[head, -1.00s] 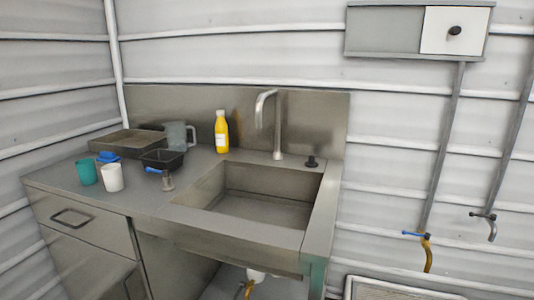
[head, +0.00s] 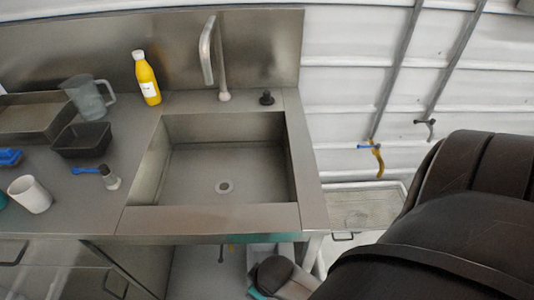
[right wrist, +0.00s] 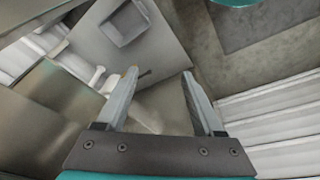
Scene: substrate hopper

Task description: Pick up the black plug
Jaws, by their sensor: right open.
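The black plug (head: 267,98) stands on the steel counter behind the sink's back right corner, to the right of the tap, in the head view. Nothing touches it. My right gripper shows in the right wrist view (right wrist: 158,95), its two fingers apart and nothing between them. In the head view my right arm comes in at the lower right, below and in front of the sink, well away from the plug. I cannot make out the plug in the right wrist view. My left gripper is not in view.
The sink basin (head: 225,172) is empty, with a drain in its floor. A tall tap (head: 214,60) and a yellow bottle (head: 146,78) stand left of the plug. A jug (head: 88,98), black tub (head: 82,140), white cup (head: 30,194) and blue-handled brush-like item (head: 108,178) crowd the left counter.

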